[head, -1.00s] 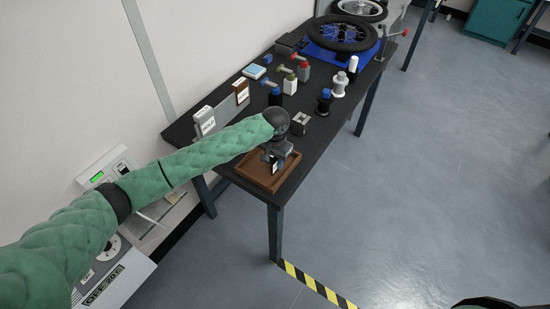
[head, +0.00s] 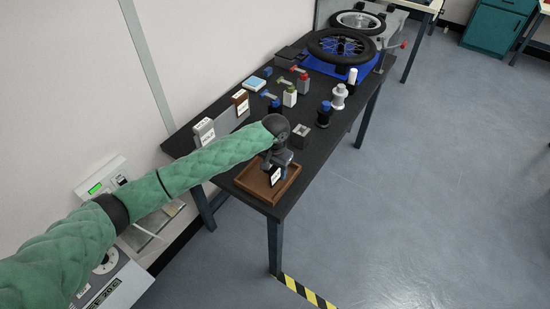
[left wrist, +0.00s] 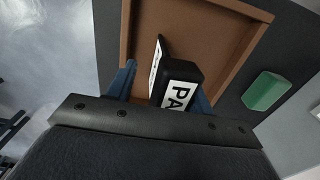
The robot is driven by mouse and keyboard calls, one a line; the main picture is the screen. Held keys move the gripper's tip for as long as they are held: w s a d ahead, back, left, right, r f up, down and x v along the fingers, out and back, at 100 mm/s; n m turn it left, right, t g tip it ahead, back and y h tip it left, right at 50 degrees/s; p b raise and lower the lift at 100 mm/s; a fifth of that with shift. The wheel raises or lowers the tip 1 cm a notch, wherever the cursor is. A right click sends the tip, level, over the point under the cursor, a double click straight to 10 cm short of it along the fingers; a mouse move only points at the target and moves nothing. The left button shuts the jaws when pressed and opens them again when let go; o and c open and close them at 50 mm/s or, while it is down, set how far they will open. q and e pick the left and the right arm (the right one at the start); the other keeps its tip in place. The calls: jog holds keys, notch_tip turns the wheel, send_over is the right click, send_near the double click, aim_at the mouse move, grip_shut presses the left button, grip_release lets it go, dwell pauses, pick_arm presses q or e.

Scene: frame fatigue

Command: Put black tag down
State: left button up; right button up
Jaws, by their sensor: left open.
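The black tag (left wrist: 187,73) shows in the left wrist view as a dark block with a white label lettered "PA", partly cut off by my gripper. A thin white lettered plate (left wrist: 154,66) stands beside it, tilted. Both are over the brown wooden tray (left wrist: 215,38), also seen in the head view (head: 250,190). My left gripper (left wrist: 163,92) is open, its blue fingers on either side of the tag and plate. In the head view it (head: 275,170) points down into the tray, with a white label showing below it. Whether the tag touches the tray floor is hard to tell.
The tray sits at the near end of the dark table (head: 215,145). Label holders (head: 204,131) stand by the wall. A green block (left wrist: 266,91) lies beside the tray.

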pick_arm(q)
notch_tip(320, 180, up, 9)
jog(key=b, duration=0.3)
jog(key=shift+r, duration=0.6)
pick_arm(e)
jog(key=w+a+r, duration=0.3)
jog(key=w+r, duration=0.2)
jog(key=r, duration=0.1)
jog(key=shift+w+a, duration=0.15)
jog(key=shift+w, duration=0.15)
